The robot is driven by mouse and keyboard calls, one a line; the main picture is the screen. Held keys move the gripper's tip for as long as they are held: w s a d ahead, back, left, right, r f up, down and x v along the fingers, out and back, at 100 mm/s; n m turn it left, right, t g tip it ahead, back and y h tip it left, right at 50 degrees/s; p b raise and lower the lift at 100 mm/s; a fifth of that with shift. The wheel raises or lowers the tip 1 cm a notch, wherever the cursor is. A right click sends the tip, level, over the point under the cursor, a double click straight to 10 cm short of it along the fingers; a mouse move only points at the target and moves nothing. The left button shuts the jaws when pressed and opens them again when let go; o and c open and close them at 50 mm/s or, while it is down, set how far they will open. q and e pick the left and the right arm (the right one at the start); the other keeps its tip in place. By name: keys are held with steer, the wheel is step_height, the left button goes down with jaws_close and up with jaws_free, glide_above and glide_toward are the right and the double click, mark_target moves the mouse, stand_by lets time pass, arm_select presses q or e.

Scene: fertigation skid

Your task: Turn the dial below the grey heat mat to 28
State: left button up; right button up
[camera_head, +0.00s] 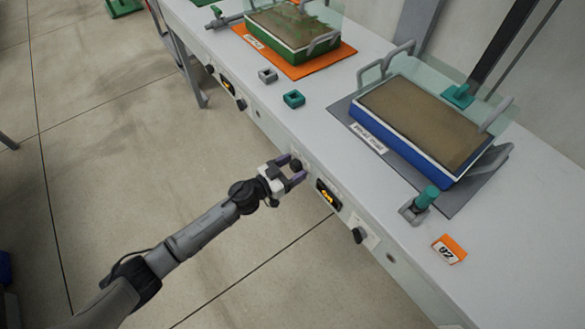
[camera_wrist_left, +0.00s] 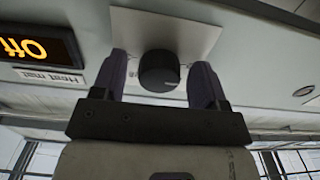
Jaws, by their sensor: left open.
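The grey heat mat (camera_head: 347,112) lies on the bench under a blue tray (camera_head: 372,128) of soil. Below it, on the bench's front face, is a black round dial (camera_head: 296,164). In the left wrist view the dial (camera_wrist_left: 159,72) stands on a pale plate (camera_wrist_left: 203,31). My left gripper (camera_head: 291,171) is open, with one purple-grey finger on each side of the dial; a gap shows on both sides. Beside the dial is a display (camera_head: 328,195) with amber characters. In the left wrist view the display (camera_wrist_left: 38,46) appears upside down and reads "Off".
A second black knob (camera_head: 358,235) sits right of the display. Another tray (camera_head: 284,30) stands on an orange mat (camera_head: 308,68), with its own display (camera_head: 228,88) below. A teal-capped valve (camera_head: 427,197) and orange tag (camera_head: 449,249) are on the bench. The floor in front is clear.

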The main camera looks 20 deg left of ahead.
arm_select(q)
steer(key=shift+c, duration=0.4)
steer(key=c, duration=0.8)
steer(key=shift+c, duration=0.2)
